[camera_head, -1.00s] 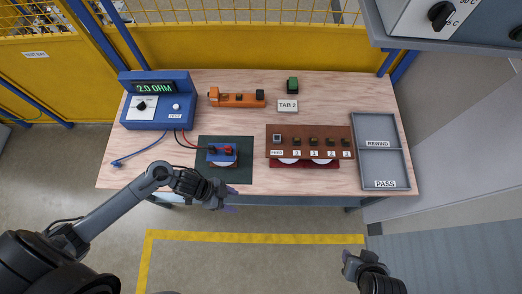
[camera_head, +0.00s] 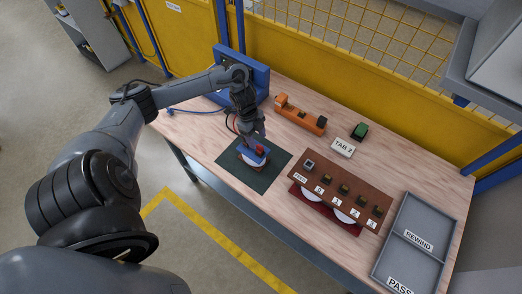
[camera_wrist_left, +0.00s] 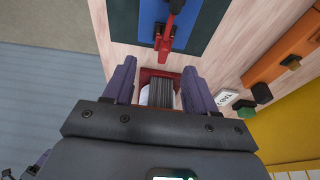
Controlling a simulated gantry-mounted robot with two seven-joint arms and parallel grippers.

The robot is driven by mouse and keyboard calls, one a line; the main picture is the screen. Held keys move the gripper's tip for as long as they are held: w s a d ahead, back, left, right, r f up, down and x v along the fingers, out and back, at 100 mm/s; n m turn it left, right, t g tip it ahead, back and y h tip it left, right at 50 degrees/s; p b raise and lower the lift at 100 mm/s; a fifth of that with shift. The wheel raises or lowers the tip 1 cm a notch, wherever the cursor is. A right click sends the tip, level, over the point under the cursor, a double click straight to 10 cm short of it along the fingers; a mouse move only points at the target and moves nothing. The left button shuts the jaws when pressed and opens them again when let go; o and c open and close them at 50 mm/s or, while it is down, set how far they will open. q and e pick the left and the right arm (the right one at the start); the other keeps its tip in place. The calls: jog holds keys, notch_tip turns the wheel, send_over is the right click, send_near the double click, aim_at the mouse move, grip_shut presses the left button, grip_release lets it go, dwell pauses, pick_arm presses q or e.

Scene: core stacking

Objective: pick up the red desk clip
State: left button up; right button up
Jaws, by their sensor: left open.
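The red desk clip (camera_head: 261,149) is on a small blue block on the dark green mat (camera_head: 268,178). In the left wrist view, the red clip (camera_wrist_left: 165,40) shows at the top, against the blue block (camera_wrist_left: 152,20). My left gripper (camera_head: 256,140) points down right at the block and partly hides it. In the left wrist view, its two purple fingers (camera_wrist_left: 158,70) are spread apart, and the clip shows beyond their tips, not between them. Whether a finger touches the clip cannot be told. My right gripper is not in the head view now.
A blue meter box (camera_head: 262,82) stands behind my left arm, with leads near the mat. A brown rack (camera_head: 345,180) and grey tray (camera_head: 420,222) lie to the right.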

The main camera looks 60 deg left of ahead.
aim_at(260, 145)
pick_arm(q)
jog(key=shift+x, duration=3.8)
jog(key=shift+w+a, duration=0.1)
jog(key=shift+a, duration=0.1)
jog(key=shift+c, duration=0.2)
grip_shut()
